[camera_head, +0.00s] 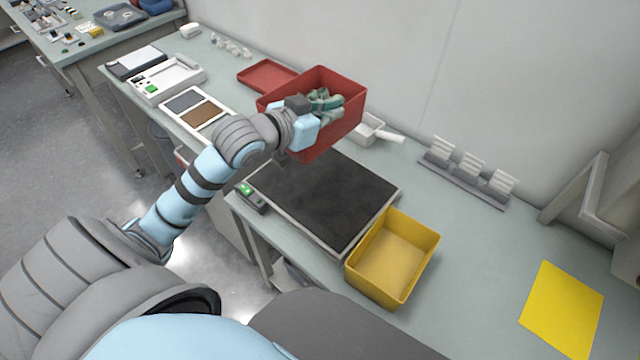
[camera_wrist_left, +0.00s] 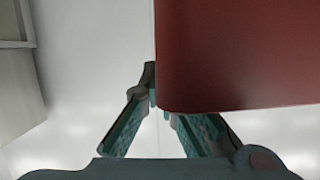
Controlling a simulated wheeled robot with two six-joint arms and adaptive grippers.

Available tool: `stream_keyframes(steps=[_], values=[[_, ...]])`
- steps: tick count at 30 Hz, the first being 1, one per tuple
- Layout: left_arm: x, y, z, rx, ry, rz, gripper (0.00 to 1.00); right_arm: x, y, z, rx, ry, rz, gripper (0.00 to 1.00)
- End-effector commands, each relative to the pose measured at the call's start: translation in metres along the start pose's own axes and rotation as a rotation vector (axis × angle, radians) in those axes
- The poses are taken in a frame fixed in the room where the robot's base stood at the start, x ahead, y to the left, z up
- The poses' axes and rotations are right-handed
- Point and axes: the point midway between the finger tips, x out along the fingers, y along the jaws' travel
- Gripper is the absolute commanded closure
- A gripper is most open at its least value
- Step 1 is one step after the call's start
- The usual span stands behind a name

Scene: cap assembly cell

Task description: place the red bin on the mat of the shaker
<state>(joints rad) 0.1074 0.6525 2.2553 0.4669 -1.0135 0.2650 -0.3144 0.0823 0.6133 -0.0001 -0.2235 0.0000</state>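The red bin (camera_head: 345,125) is at the back of the bench, at the far edge of the shaker, and looks lifted. My left gripper (camera_head: 328,103) is at its near left wall, with teal fingers showing over the bin's inside. In the left wrist view the fingers (camera_wrist_left: 156,90) close around the edge of the red wall (camera_wrist_left: 240,50). The shaker's dark mat (camera_head: 325,198) is bare in a light frame, with a small control with a green button (camera_head: 247,190) at its left. The gap under the bin is hard to judge. My right gripper is out of view.
An empty yellow bin (camera_head: 393,262) stands close against the shaker's right side. A yellow sheet (camera_head: 562,308) lies further right. A red tray (camera_head: 268,75) lies behind on the left. A white scoop-like item (camera_head: 375,130) and a grey rack (camera_head: 465,180) sit along the wall.

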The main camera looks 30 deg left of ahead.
Motion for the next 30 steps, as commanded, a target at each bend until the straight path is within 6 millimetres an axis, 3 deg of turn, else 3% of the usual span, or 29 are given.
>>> stream_keyframes(steps=[2, 4, 12, 15, 24, 30], values=[[0.006, -0.007, 0.004, -0.015, -0.004, -0.042, 1.00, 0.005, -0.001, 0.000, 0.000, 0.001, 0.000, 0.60], [0.012, -0.008, 0.020, -0.020, -0.011, -0.054, 1.00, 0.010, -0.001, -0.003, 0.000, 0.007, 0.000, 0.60], [0.045, -0.003, 0.116, -0.017, -0.011, -0.053, 1.00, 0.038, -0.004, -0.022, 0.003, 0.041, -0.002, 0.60], [0.052, -0.002, 0.136, -0.014, -0.009, -0.053, 1.00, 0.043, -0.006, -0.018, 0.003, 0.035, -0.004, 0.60], [0.069, 0.000, 0.182, -0.013, -0.008, -0.052, 1.00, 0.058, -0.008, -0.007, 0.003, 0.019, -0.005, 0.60], [0.069, 0.000, 0.183, -0.012, -0.008, -0.052, 1.00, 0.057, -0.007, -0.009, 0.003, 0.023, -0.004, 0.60]])
